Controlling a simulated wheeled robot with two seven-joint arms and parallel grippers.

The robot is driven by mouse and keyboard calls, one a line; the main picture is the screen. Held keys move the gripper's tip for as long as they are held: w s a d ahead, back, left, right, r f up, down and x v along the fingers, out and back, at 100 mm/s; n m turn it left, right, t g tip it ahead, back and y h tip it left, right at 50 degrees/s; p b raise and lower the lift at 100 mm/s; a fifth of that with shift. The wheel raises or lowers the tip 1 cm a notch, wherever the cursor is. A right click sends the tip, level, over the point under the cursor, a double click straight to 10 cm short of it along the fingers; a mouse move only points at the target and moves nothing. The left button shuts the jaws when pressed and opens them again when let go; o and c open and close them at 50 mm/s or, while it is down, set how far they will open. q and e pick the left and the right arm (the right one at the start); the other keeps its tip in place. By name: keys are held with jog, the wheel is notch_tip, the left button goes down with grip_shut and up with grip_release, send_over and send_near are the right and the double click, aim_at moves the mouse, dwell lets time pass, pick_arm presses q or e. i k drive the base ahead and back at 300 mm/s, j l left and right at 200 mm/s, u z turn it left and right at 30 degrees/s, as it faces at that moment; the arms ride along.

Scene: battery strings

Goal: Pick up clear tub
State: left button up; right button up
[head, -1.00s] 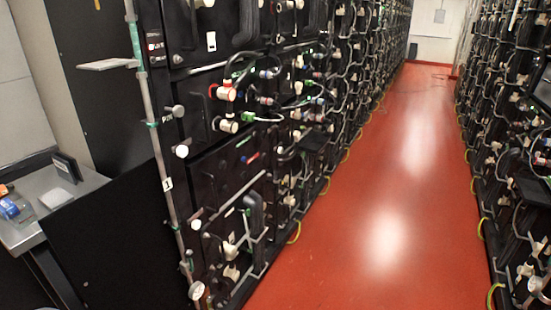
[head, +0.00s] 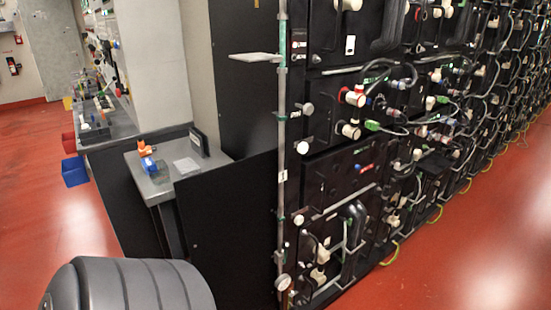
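A small grey metal table (head: 165,188) stands left of centre in the head view, against a black panel. On it is a small see-through container (head: 161,167), which may be the clear tub; it is too small to make out well. A blue item (head: 149,164) and an orange item (head: 145,149) are beside or in it, I cannot tell which. A pale flat square piece (head: 187,165) lies to their right. Neither of my grippers is in view.
A tall battery rack (head: 345,180) with many cables fills the right. A grey ribbed rounded object (head: 130,288) is at the bottom left. A long bench (head: 105,128) with clutter and a blue bin (head: 75,171) are further left. Red floor (head: 60,220) is open at the left.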

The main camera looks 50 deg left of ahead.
aim_at(157, 170)
jog(key=u, duration=2.5)
